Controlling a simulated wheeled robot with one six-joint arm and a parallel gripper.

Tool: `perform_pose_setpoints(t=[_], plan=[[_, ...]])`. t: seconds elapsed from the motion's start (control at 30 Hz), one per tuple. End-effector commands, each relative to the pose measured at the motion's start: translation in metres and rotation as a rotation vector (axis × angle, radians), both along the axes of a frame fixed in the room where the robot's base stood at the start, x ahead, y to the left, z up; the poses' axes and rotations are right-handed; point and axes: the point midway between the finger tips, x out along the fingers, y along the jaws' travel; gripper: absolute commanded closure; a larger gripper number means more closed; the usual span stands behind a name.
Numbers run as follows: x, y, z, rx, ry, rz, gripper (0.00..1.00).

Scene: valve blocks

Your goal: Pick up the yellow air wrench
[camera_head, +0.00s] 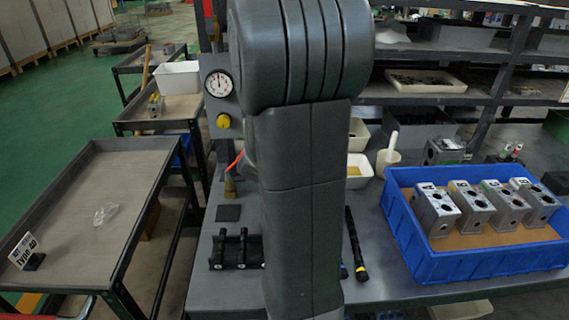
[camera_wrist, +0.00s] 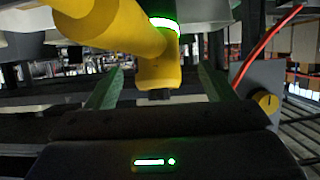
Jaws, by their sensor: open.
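The yellow air wrench (camera_wrist: 110,22) fills the top of the wrist view. Its thick yellow body runs from the upper left, with a pale ring lit green at its right end, and a yellow part hangs down from it. My gripper (camera_wrist: 160,68) is open, with one green finger on each side of that hanging part. Gaps show between the fingers and the yellow part, so they are not closed on it. In the head view my arm covers the middle, and I cannot make out the wrench or the gripper there.
A blue crate (camera_head: 435,268) with several metal valve blocks (camera_head: 470,208) stands right on the grey workbench (camera_head: 385,292). A press with a gauge (camera_head: 219,84) and yellow knob (camera_head: 223,121) stands left of my arm. A black rack (camera_head: 238,248) is below it. A red hose (camera_wrist: 262,48) hangs right.

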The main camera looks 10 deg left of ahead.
Motion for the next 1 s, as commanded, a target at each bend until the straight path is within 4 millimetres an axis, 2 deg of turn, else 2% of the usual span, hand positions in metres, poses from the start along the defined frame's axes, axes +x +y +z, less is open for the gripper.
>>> perform_pose_setpoints(t=[0.4,0.7,1.0], plan=[[0.044,0.004,-0.018,0.0,0.0,0.0,0.23],[0.047,0.005,-0.019,0.0,0.0,0.0,0.23],[0.047,0.005,-0.019,0.0,0.0,0.0,0.82]])
